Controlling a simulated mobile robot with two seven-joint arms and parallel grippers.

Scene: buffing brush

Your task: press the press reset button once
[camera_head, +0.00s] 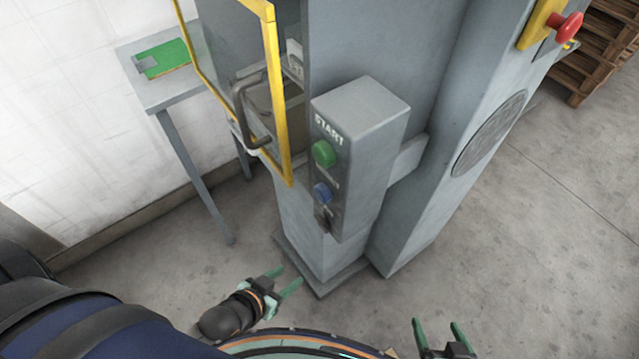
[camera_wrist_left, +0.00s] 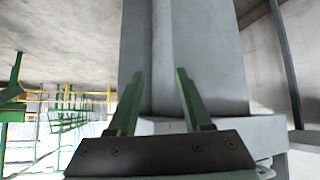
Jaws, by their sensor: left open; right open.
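A grey control box (camera_head: 358,150) is fixed to the front of the grey press column. The small label by the blue button is too blurred to read fully. A dark switch (camera_head: 324,218) sits under the blue button. My left gripper (camera_head: 283,281) is open and empty, low and to the left of the box, near the press foot. In the left wrist view its fingers (camera_wrist_left: 155,100) point at a grey column. My right gripper (camera_head: 441,324) is open and empty at the bottom edge.
A yellow-framed guard door (camera_head: 278,90) with a dark handle (camera_head: 247,112) stands left of the box. A side table (camera_head: 150,95) holds a green board (camera_head: 163,58). A red mushroom button (camera_head: 569,27) is at upper right. Wooden pallets (camera_head: 600,45) lie beyond. Floor at right is clear.

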